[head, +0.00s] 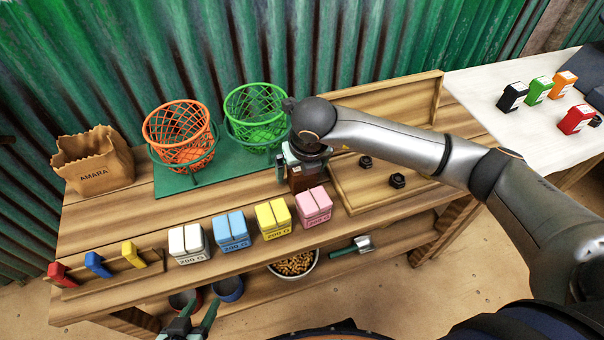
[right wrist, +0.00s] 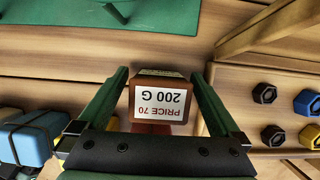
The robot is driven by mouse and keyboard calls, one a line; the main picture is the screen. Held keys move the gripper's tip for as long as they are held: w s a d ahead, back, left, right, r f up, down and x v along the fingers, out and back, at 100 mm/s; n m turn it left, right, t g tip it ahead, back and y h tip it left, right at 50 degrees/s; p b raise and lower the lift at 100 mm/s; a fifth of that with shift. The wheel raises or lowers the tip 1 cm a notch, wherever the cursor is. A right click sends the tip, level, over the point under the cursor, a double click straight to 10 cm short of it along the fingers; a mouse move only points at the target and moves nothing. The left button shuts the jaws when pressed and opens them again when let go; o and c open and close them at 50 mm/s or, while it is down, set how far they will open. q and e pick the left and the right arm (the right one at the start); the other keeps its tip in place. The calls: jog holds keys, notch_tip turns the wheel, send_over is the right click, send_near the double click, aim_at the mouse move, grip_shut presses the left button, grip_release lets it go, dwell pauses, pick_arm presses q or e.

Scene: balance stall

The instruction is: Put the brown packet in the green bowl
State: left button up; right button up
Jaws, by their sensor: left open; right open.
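The brown packet (head: 304,181) stands on the wooden counter behind the coloured packets, partly hidden under my right gripper (head: 299,170). In the right wrist view the packet (right wrist: 160,100) shows a white label reading PRICE 70, 200 G. It lies between the two open green fingers of my right gripper (right wrist: 160,76), with a small gap on each side. The green bowl (head: 257,112) is a mesh basket on a green base, behind and left of the right gripper, and looks empty. My left gripper (head: 189,322) is open and empty at the bottom edge, in front of the counter.
An orange basket (head: 180,133) sits left of the green one. White (head: 188,244), blue (head: 231,231), yellow (head: 273,219) and pink (head: 314,206) packets line the front. A shallow wooden tray (head: 375,205) with dark hexagonal weights is on the right. A paper bag (head: 93,160) stands far left.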

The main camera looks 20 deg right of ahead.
jog(key=shift+r, duration=0.1)
grip_shut()
dwell(0.7)
jog(key=shift+r, duration=0.45)
notch_tip(320, 180, up, 2)
jog(key=shift+r, duration=0.15)
jog(key=s+r, duration=0.5)
jog(key=s, duration=0.2)
jog(key=s+a+r+p, duration=0.1)
jog(key=s+r, duration=0.3)
jog(key=s, duration=0.3)
jog(key=shift+s+a+r, duration=0.15)
jog(key=shift+r, duration=0.2)
